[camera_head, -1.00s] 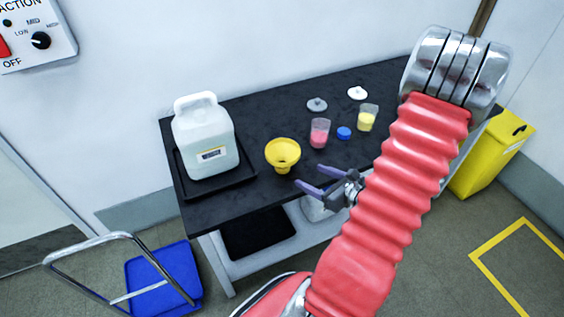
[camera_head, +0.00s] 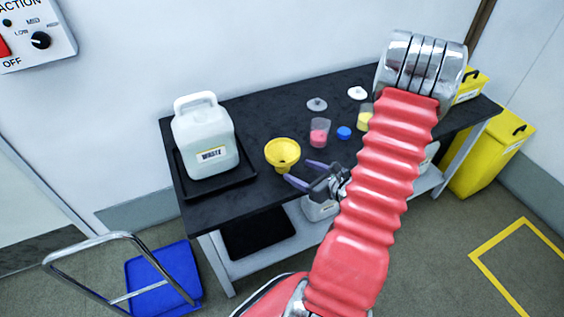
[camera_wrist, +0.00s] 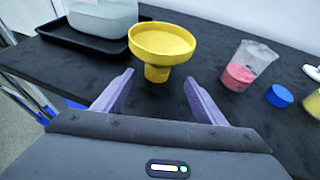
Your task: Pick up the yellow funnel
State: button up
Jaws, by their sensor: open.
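The yellow funnel (camera_head: 282,153) stands upright on the black bench top, wide mouth up, right of the white waste jug. In the wrist view the funnel (camera_wrist: 161,45) is ahead of my gripper, with its short neck (camera_wrist: 157,73) lined up between the two purple fingers. My gripper (camera_head: 300,173) is open and empty, at the bench's front edge, near the funnel's right front side. In the wrist view my gripper (camera_wrist: 155,95) shows a gap between its fingertips and the funnel neck. I cannot tell whether the lower neck touches the bench.
A white waste jug (camera_head: 205,138) sits in a black tray (camera_head: 245,174) to the left. A beaker of pink liquid (camera_head: 319,133), a blue cap (camera_head: 344,132), a grey lid (camera_head: 317,104) and a yellow-filled beaker (camera_head: 363,119) stand right of and behind the funnel. The bench front (camera_head: 215,215) is clear.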

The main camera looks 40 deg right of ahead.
aim_at(287, 157)
jog(key=shift+x, duration=1.25)
jog(key=shift+a+x, duration=0.2)
jog(key=shift+x, duration=2.4)
jog(key=shift+c, duration=0.5)
jog(key=c, duration=1.1)
notch_tip(287, 157, up, 9)
jog(key=shift+f, duration=0.1)
jog(key=shift+r, duration=0.6)
